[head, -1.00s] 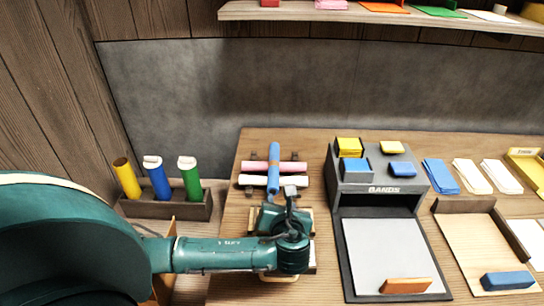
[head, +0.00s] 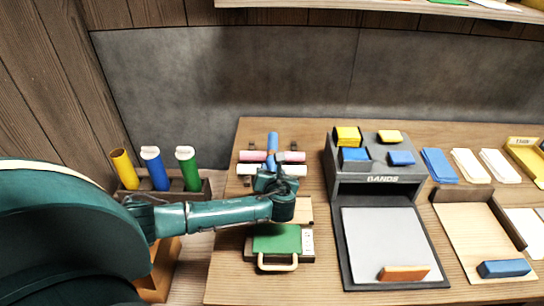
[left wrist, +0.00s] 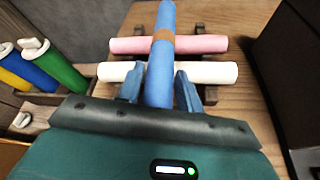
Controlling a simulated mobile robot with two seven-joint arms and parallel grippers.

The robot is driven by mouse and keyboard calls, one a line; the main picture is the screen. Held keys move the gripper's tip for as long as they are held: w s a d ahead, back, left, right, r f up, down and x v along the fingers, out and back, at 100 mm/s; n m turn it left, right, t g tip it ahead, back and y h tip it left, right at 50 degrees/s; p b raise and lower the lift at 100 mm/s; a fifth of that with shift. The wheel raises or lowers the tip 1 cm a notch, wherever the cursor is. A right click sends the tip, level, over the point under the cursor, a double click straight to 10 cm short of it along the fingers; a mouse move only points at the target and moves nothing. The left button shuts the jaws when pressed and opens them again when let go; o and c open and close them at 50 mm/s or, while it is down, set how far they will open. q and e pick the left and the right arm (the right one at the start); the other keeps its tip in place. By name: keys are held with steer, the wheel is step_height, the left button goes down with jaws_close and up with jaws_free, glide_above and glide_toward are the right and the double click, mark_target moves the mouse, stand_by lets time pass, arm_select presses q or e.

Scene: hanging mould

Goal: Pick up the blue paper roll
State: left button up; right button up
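The blue paper roll (head: 272,140) lies across a pink roll (head: 254,156) and a white roll (head: 247,169) on a small rack. In the left wrist view the blue roll (left wrist: 160,62) has a brown band and points away from me. My left gripper (left wrist: 160,88) is open, with one finger on each side of the roll's near part; narrow gaps seem to show. In the head view my left gripper (head: 274,178) covers the roll's near end. My right gripper is not in view.
A grey stand (head: 385,188) with colored blocks is right of the rack. A green clipboard-like item (head: 277,240) lies in front. A shelf (head: 400,8) hangs above.

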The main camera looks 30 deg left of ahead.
arm_select(q)
steer(key=shift+w+a+f, duration=0.25)
steer(key=shift+w+a, duration=0.1)
steer(key=shift+w, duration=0.1)
steer(key=shift+c, duration=0.6)
steer(key=c, duration=0.6)
